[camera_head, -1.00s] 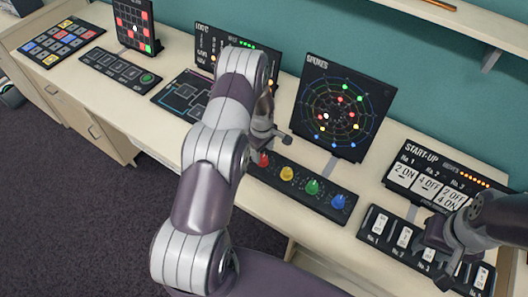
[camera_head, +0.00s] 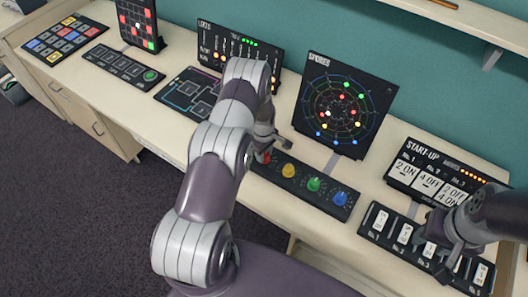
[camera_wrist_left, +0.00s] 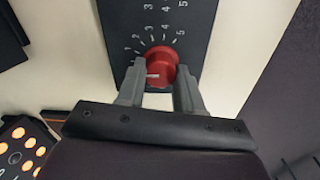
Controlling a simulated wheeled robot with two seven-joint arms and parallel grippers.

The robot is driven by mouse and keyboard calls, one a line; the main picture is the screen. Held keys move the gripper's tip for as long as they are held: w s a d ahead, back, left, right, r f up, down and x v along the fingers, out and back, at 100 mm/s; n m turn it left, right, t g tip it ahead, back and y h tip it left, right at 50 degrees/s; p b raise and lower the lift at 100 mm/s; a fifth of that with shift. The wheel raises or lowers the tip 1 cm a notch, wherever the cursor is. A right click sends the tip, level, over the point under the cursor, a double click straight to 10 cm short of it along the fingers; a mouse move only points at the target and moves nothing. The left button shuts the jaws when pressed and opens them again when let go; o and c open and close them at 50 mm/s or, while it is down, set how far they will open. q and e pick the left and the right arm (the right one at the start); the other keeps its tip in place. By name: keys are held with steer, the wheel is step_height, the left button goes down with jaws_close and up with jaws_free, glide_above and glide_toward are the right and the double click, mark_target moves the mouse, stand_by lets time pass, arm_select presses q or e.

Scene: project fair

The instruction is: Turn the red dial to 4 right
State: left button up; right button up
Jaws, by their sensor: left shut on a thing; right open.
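The red dial (camera_head: 265,158) is the leftmost knob on a black dial strip (camera_head: 318,208) and is partly hidden by my left gripper in the head view. In the left wrist view the red dial (camera_wrist_left: 163,62) is round, with a short white mark on its face and the numbers 1 to 5 printed around it. My left gripper (camera_wrist_left: 160,78) is shut on the red dial, with one finger on each side. It also shows in the head view (camera_head: 268,146). My right gripper (camera_head: 448,250) is open over the switch panel at the right.
Yellow (camera_head: 288,170), green (camera_head: 314,184) and blue (camera_head: 340,199) dials sit to the right on the same strip. The SPOKES board (camera_head: 342,105) stands behind it. The START-UP board (camera_head: 437,175) stands behind the switch panel (camera_head: 380,220). Other puzzle panels are at the left.

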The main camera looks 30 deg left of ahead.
arm_select(q)
steer(key=m+b, duration=0.3)
steer(key=shift+w+f+m, duration=0.1)
steer(key=shift+f+m, duration=0.05)
steer(key=shift+m, duration=0.15)
steer(key=m+b, duration=0.4)
steer(key=m, duration=0.1)
steer(key=shift+d, duration=0.1)
steer(key=m+b, duration=0.2)
steer(key=m, duration=0.3)
steer(key=m+b, duration=0.2)
steer(key=m, duration=0.3)
steer(key=shift+r, duration=0.2)
steer(key=shift+m, duration=0.3)
steer(key=o, duration=1)
steer(key=shift+o, duration=0.2)
steer(key=shift+r, duration=0.1)
